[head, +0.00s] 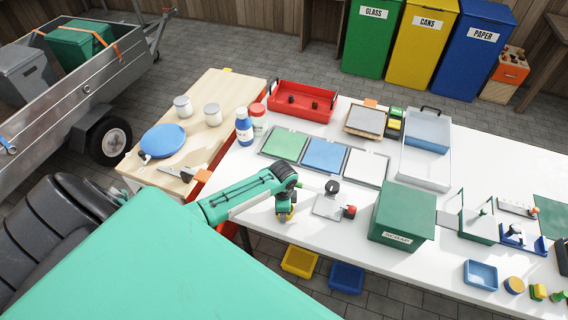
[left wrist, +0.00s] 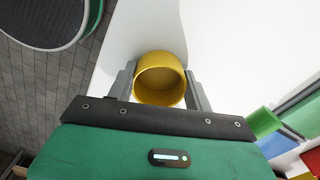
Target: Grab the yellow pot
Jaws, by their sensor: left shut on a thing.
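The yellow pot (left wrist: 160,66) is round and open-topped; I look into it in the left wrist view. My left gripper (left wrist: 159,84) is shut on it, with one grey finger on each side of the pot. In the head view my left gripper (head: 285,214) points down at the front edge of the white table, and only a small bit of the yellow pot (head: 291,216) shows beside the fingers. I cannot tell whether the pot touches the table. My right gripper is not in view.
A scale-like device (head: 328,206) and a green scrap box (head: 402,214) stand to the right of my left gripper. Green, blue and white mats (head: 325,155) lie behind it. Yellow (head: 299,261) and blue (head: 346,277) bins are on the floor below the table edge.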

